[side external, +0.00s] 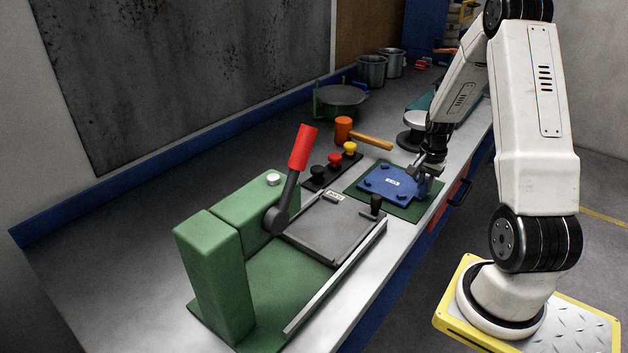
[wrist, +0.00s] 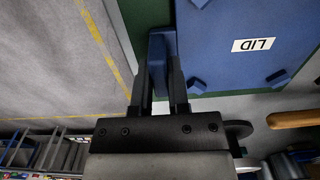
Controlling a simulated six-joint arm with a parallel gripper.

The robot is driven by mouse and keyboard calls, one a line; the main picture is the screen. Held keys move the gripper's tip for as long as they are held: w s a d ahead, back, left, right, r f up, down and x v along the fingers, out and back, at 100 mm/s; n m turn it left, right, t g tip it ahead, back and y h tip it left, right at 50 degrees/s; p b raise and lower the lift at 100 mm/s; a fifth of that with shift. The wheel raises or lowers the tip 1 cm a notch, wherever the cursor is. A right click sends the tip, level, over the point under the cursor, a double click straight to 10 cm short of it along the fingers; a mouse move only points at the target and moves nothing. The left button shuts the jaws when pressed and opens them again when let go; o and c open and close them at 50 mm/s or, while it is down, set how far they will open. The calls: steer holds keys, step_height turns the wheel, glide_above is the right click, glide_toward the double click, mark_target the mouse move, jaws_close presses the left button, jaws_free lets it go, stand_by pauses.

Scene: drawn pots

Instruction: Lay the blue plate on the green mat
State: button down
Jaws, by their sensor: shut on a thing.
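The blue plate (side external: 388,184) has small raised blocks at its corners and a white label, which reads LID in the wrist view (wrist: 225,50). It lies over the green mat (side external: 408,211), whose edges show around it; I cannot tell whether it touches the mat or is slightly above. The mat also shows in the wrist view (wrist: 136,22). My gripper (side external: 429,172) is at the plate's right side. In the wrist view my gripper (wrist: 161,82) is shut on a blue upright part at the plate's edge. The fingers partly hide that part.
A green press (side external: 215,262) with a red-handled lever (side external: 301,148) stands in front. A round dark stand (side external: 410,138) is close beyond. The bench's left part is clear.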

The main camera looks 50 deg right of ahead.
steer(key=shift+f, duration=0.1)
steer(key=c, duration=0.6)
jaws_free()
step_height(320, 180, up, 12)
steer(key=shift+a, duration=0.1)
stand_by(0.7)
